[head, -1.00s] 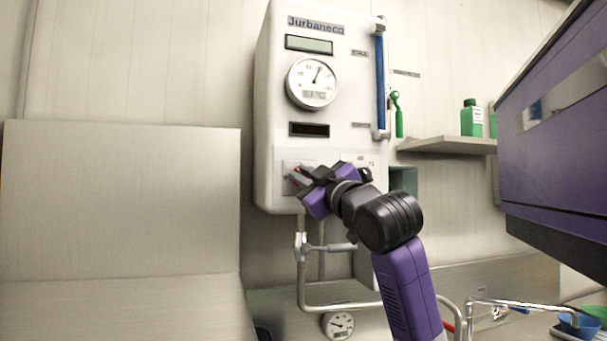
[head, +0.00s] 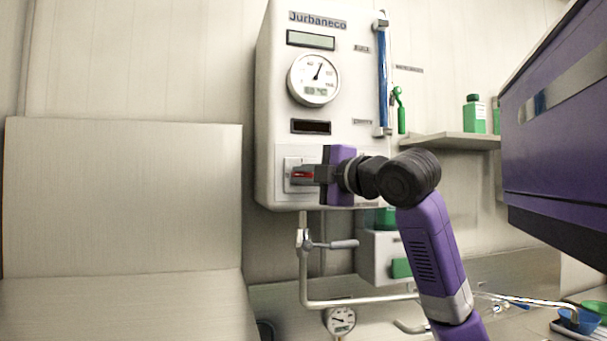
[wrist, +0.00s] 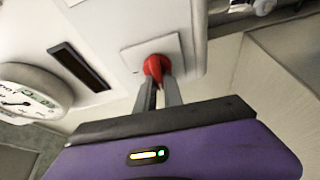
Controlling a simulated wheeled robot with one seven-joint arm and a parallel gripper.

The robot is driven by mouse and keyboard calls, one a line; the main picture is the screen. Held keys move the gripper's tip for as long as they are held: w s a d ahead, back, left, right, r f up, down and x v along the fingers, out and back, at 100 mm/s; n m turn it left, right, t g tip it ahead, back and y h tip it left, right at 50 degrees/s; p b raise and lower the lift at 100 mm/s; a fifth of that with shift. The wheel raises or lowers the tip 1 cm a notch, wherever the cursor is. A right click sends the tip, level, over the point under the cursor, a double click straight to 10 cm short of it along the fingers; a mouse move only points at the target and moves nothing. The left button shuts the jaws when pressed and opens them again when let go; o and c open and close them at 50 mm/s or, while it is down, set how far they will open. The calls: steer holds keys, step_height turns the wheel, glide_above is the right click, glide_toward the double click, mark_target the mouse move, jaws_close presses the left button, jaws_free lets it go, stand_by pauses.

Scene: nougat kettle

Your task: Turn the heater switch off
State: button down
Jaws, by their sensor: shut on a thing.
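The heater switch is a red knob (wrist: 156,68) on a light square plate (wrist: 150,50), low on the white wall-mounted heater (head: 268,110). In the head view the red switch (head: 301,175) shows partly between my fingers. My gripper (wrist: 158,85) is shut on the red knob, with one finger on each side of it. My gripper also shows in the head view (head: 305,175), reaching in from the right. The fingers cover part of the knob, and I cannot read any on or off mark.
A round dial gauge (head: 314,79) and a dark display (head: 310,127) sit above the switch. A pipe with a lever valve (head: 330,244) hangs below. A purple cabinet (head: 560,130) stands at the right, near a shelf (head: 450,142) with green bottles.

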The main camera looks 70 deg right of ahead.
steer(key=shift+f+n, duration=0.1)
steer(key=shift+n, duration=0.4)
steer(key=c, duration=1.5)
jaws_free()
steer(key=shift+o, duration=0.2)
